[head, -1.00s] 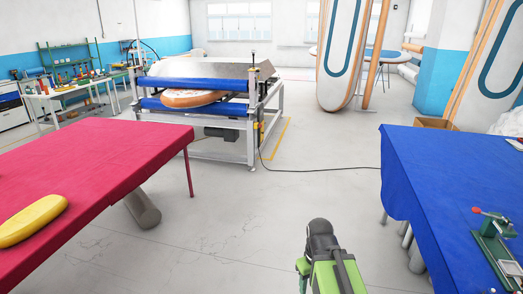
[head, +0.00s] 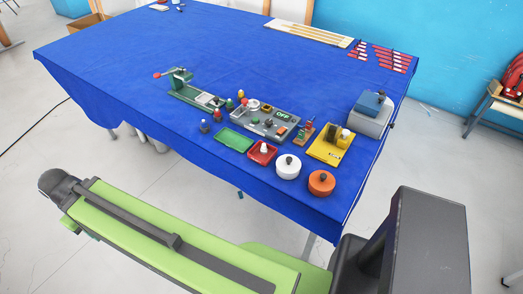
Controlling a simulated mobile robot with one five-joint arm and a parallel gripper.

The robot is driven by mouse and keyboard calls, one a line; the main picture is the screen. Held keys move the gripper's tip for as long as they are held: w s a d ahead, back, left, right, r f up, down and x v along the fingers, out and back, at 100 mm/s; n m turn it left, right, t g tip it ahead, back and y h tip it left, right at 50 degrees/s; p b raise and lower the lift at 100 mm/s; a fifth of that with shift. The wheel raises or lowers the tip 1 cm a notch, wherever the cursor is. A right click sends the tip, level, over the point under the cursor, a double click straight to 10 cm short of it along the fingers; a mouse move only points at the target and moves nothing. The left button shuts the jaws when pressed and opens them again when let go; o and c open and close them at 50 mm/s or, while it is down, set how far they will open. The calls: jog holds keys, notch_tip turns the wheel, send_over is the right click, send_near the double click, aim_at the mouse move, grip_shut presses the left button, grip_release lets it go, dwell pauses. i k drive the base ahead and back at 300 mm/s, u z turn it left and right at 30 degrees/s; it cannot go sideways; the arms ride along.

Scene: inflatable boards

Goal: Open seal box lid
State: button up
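Two round lidded boxes stand near the front right edge of the blue table (head: 150,60). One is a white box (head: 288,167) and the other an orange box (head: 321,183); each has a dark knob on top, and both look closed. I cannot tell which one is the seal box. A grey box (head: 369,119) with a blue top and dark knob stands behind them, at the table's right edge. My green and black arm crosses the foreground, in front of the table and apart from the boxes. My gripper's fingers do not show.
A yellow tray (head: 318,155), a red tray (head: 262,158) and a green tray (head: 234,143) lie beside the boxes. Behind them are a grey panel (head: 264,122) marked OFF and a green clamp tool (head: 182,88). The table's left half is mostly clear.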

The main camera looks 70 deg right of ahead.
aim_at(372, 100)
jog(key=z, duration=4.75)
jog(key=i, duration=0.1)
jog(key=u, duration=2.9)
jog(key=k, duration=0.65)
jog(key=u, duration=0.3)
jog(key=i, duration=0.65)
jog(key=z, duration=0.05)
